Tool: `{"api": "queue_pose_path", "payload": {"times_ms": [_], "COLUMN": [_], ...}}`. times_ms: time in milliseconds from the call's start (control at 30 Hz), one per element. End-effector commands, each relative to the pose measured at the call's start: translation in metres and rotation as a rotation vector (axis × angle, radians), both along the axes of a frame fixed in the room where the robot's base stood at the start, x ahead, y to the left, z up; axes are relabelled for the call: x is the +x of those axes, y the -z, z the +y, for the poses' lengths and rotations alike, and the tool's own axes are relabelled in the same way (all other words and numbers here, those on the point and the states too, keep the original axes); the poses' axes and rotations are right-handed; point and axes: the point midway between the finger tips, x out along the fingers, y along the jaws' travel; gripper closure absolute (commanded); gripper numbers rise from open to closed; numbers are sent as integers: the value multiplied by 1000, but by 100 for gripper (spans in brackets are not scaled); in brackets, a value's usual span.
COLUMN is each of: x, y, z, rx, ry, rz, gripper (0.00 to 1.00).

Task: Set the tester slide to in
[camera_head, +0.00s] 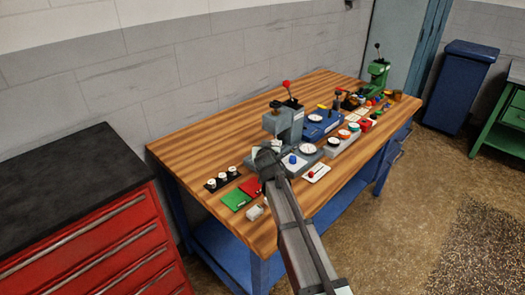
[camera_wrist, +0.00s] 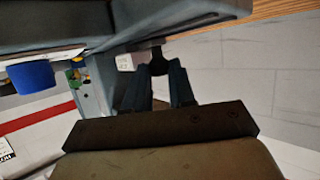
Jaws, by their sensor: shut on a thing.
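The grey tester (camera_head: 291,122) stands upright near the middle of the bench, with a red-knobbed lever (camera_head: 287,85) on top. My gripper (camera_head: 268,152) is at the tester's front left side, and the arm hides part of its base. In the wrist view, my gripper's two dark fingers (camera_wrist: 158,80) are shut on a small dark knob (camera_wrist: 157,58) beside the tester's grey body (camera_wrist: 90,20). The slide itself and its position cannot be made out. A small white label (camera_wrist: 125,62) is left of the knob.
A blue button (camera_wrist: 32,77) is close by at left. Green (camera_head: 236,200) and red (camera_head: 251,188) pads lie left of my arm. A blue device (camera_head: 322,125) and a green press (camera_head: 378,75) stand farther right. The wooden bench's (camera_head: 190,150) back left is clear.

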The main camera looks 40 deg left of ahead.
Motion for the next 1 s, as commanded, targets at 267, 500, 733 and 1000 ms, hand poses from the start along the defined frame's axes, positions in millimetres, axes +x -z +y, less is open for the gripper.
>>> {"api": "queue_pose_path", "payload": {"times_ms": [267, 500, 733, 1000], "x": [5, 4, 2, -14], "y": [-1, -1, -1, -10], "z": [0, 0, -1, -17], "rx": [-2, -1, -1, 0], "ry": [5, 3, 3, 2], "rz": [-4, -4, -4, -4], "gripper": [63, 51, 51, 51]}}
